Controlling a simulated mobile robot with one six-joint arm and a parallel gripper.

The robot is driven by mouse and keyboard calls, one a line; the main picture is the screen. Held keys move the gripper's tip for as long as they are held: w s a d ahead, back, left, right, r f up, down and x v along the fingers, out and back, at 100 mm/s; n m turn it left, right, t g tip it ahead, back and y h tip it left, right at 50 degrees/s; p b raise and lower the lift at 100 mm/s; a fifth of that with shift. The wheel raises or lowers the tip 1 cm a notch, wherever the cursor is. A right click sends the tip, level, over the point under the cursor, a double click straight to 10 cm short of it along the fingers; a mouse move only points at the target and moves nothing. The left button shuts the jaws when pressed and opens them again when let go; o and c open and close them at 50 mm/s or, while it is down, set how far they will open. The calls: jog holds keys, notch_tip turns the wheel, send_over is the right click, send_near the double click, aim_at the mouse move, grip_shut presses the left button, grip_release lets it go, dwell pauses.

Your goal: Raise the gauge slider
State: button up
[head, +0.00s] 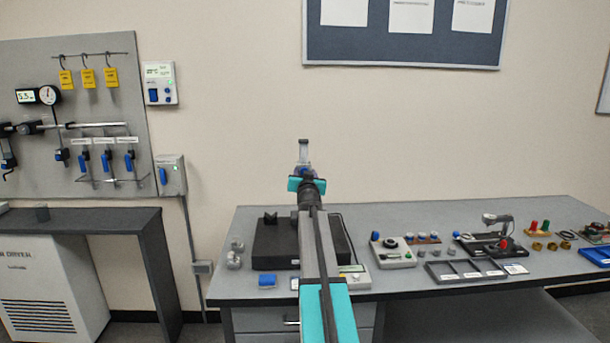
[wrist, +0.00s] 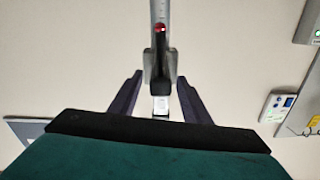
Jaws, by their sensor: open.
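The gauge is an upright grey column, and its top (head: 303,150) shows just beyond my gripper (head: 306,180) in the head view. My arm hides most of its lower part. In the wrist view the silver column (wrist: 160,10) comes in from the top edge. A dark slider (wrist: 159,65) with a red spot sits on it, with a small pale block at its near end. My gripper (wrist: 159,80) is open, one dark finger on each side of the slider.
A black plate (head: 275,243) lies under my arm on the grey bench (head: 400,215). Small gauges, a grey tray (head: 465,272) and rings stand to the right. A wall panel (head: 95,150) with tools and a side table (head: 75,218) are at left. The air around the gripper looks clear.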

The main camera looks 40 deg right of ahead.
jog(key=shift+s+a, duration=0.1)
jog(key=b+v, duration=0.2)
jog(key=v, duration=1.1)
jog(key=shift+s+a+b, duration=0.15)
jog(key=shift+s+b, duration=0.05)
jog(key=shift+b, duration=0.2)
dwell(0.6)
